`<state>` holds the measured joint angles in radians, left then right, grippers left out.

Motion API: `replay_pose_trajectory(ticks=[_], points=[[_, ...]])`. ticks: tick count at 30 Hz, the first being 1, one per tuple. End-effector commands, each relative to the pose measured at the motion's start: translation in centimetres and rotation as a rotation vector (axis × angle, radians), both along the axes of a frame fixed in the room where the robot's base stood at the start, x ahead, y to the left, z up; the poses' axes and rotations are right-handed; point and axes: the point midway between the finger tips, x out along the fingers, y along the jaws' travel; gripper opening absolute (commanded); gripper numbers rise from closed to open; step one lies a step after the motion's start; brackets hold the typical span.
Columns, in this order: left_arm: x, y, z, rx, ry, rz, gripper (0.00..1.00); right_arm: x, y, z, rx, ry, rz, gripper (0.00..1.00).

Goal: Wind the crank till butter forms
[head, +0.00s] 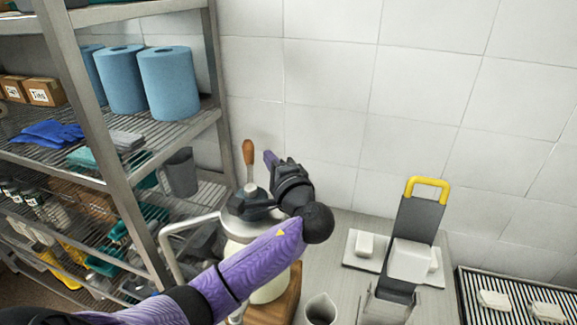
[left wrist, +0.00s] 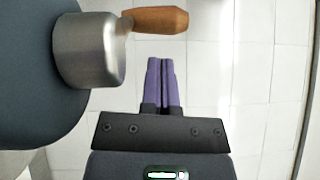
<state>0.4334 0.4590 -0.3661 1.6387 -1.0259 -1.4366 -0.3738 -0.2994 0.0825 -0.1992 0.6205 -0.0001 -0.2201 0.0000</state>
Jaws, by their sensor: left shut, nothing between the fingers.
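The butter churn is a pale jar (head: 268,291) with a dark lid (head: 232,212), standing on a wooden block (head: 284,306) on the counter. Its crank has an orange-brown wooden handle (head: 248,152) that points upward in the head view. In the left wrist view the wooden handle (left wrist: 160,20) lies ahead of the fingers, beside a metal hub (left wrist: 90,50). My left gripper (head: 270,158) is at the churn's top, just right of the handle. Its purple fingers (left wrist: 162,84) are together and empty, apart from the handle. My arm hides part of the jar. My right gripper is not in view.
A wire shelf rack with blue paper rolls (head: 168,84) stands at the left. To the right are a metal jug (head: 321,309), a yellow-handled slicer (head: 427,187), a white board with butter blocks (head: 365,244) and a ribbed tray (head: 468,290). A tiled wall is behind.

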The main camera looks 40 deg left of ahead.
Motion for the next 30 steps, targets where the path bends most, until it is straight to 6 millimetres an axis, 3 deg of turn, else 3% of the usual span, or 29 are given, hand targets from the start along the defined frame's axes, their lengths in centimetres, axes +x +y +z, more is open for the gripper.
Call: replay_pose_trajectory(ticks=[6,30], points=[[-0.5,1.5,0.2,0.000,0.001,0.000,0.00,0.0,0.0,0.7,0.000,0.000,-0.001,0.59],[-0.6,1.9,0.1,-0.002,-0.002,0.081,0.00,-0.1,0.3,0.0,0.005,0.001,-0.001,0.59]])
